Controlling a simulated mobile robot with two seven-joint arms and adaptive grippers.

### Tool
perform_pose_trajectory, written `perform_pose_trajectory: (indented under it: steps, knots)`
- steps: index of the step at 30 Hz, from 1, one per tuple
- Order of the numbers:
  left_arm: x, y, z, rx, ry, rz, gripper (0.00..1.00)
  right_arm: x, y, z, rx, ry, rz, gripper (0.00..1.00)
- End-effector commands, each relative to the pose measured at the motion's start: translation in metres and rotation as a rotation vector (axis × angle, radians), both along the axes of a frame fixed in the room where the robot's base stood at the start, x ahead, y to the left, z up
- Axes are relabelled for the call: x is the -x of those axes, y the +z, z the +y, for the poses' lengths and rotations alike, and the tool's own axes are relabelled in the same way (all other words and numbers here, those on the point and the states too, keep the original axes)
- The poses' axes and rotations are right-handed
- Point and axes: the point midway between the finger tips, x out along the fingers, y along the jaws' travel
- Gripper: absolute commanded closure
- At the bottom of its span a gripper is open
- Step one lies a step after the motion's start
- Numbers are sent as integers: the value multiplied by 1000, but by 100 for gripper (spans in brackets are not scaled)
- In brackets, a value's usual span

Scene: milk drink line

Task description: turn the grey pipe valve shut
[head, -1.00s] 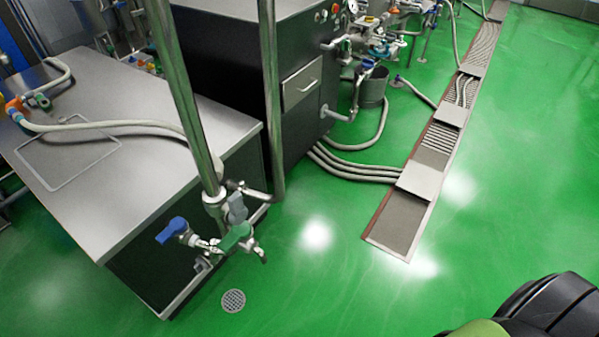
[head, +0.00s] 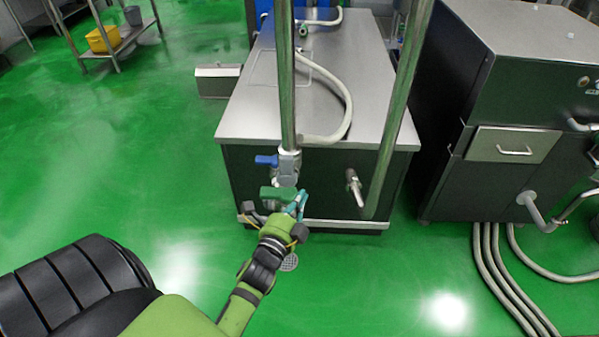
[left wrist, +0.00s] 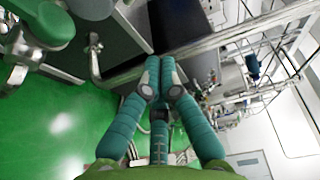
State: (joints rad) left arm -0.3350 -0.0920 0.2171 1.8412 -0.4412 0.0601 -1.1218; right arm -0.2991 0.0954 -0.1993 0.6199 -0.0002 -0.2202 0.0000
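The upright steel pipe (head: 287,90) carries a cluster of valves at its lower end. A grey valve part (head: 289,164) sits on the pipe, beside a blue handle (head: 266,161); its exact handle position is hard to tell. A green handle (head: 278,193) is just below and shows large at the upper left in the left wrist view (left wrist: 46,22). My left gripper (head: 300,203) is just below and right of the grey valve, close to the green handle. In the left wrist view its teal fingers (left wrist: 160,68) meet at the tips, with nothing visible between them. My right gripper is out of view.
A steel-topped cabinet (head: 240,118) stands right behind the pipe. A second pipe (head: 396,110) and a short grey stub (head: 354,187) are to the right. A dark machine (head: 530,75) with hoses stands farther right. Green floor is clear at left.

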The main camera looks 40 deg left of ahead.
Motion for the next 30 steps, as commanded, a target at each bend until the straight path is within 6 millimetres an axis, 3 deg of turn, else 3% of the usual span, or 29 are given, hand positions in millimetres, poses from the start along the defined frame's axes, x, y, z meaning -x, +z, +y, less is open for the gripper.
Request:
perform_pose_trajectory:
  steps: [5,13,18,24,30]
  knots:
    - [-14,12,6,-34,5,-19,100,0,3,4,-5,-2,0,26]
    - [-69,13,17,-29,4,-19,100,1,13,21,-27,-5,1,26]
    - [-102,12,25,-29,5,-18,100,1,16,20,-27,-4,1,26]
    - [-82,12,49,-30,4,-14,100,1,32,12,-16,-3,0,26]
    - [-77,10,57,-26,4,-16,100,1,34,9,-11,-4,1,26]
